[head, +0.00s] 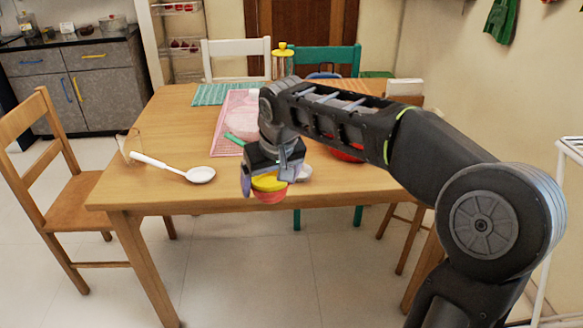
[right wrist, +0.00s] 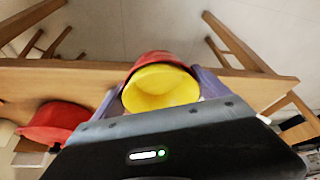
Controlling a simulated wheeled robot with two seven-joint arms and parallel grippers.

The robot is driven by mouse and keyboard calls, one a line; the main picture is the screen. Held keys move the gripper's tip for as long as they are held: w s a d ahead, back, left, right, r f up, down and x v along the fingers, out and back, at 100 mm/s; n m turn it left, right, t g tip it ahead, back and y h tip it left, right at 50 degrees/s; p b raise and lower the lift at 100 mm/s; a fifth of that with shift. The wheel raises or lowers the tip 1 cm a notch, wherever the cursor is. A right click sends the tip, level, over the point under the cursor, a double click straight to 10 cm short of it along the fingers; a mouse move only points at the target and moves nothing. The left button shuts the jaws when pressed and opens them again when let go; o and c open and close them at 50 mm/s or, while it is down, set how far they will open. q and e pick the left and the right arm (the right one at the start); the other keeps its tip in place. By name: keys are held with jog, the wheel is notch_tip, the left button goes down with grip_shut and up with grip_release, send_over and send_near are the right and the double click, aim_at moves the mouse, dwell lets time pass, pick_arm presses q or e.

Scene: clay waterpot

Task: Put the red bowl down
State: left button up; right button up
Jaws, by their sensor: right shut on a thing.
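The red bowl (head: 270,197) has a yellow inside or a yellow piece in it; I cannot tell which. My right gripper (head: 271,176) is shut on it at the table's front edge. In the right wrist view the red bowl (right wrist: 150,57) and its yellow inside (right wrist: 160,90) sit between the purple fingers of the gripper (right wrist: 160,92), and the bowl overlaps the table edge. Whether its underside touches anything is hidden. My left gripper is not in view.
The wooden table (head: 140,190) has bare room at its front left. A white ladle (head: 175,168) and a clear glass (head: 130,147) lie there. Another red item (head: 347,154) is partly behind my arm. A pink mat (head: 225,135) and a yellow-lidded jar (head: 283,62) are farther back.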

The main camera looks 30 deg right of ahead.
pick_arm(q)
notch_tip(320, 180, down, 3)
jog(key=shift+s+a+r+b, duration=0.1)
jog(key=shift+b, duration=1.1)
pick_arm(e)
jog(key=w+a+f+n, duration=0.1)
jog(key=w+a+f, duration=0.1)
jog(key=a+f, duration=0.8)
jog(key=shift+a+f+n+y, duration=0.15)
jog(key=shift+a+n+y, duration=0.25)
jog(key=shift+a, duration=0.4)
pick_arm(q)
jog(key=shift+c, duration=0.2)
